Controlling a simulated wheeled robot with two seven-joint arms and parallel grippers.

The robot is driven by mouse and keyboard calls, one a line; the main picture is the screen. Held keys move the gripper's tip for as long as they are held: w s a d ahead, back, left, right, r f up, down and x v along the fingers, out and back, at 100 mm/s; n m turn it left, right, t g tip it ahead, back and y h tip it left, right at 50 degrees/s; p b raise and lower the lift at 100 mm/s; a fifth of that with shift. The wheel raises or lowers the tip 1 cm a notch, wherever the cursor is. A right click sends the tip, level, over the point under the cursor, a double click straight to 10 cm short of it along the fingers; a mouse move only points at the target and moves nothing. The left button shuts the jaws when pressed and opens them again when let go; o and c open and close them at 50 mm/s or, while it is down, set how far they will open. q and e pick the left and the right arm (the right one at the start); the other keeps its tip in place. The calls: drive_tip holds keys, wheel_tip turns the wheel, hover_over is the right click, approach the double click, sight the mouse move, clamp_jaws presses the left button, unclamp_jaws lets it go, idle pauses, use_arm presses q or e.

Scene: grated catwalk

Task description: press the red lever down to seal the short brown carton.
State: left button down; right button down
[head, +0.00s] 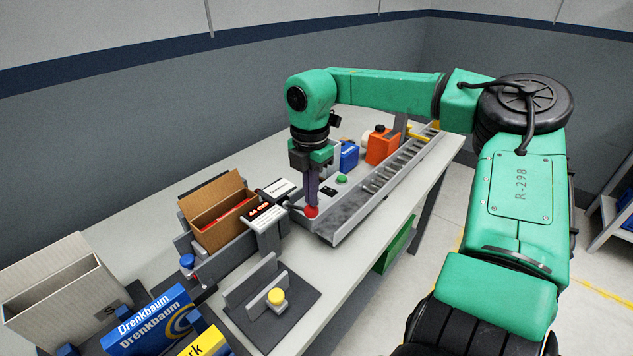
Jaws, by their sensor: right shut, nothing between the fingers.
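The red lever (311,212) shows as a red ball knob on a dark arm, beside the grey sealing station at the table's middle. My right gripper (312,203) points straight down with its fingers shut and empty. Its fingertips are at the top of the red knob and seem to touch it. The short brown carton (222,221) stands in the grey holder left of the lever, with its upper flaps standing open and something red inside. My left gripper is not in the view.
A pale carton (62,287) and a blue Drenkbaum box (148,322) stand at the lower left. A yellow button (276,296) sits on a dark plate in front. A roller conveyor (390,178), an orange container (381,147) and a blue container (348,156) lie behind.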

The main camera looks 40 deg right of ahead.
sight(312, 215)
drive_tip(key=shift+s+f+b, duration=0.1)
drive_tip(key=shift+f+b, duration=2.7)
drive_tip(key=shift+f, duration=0.55)
drive_tip(key=shift+r, duration=0.1)
wheel_tip(312, 215, up, 13)
drive_tip(key=p, duration=0.8)
drive_tip(key=shift+p, duration=0.4)
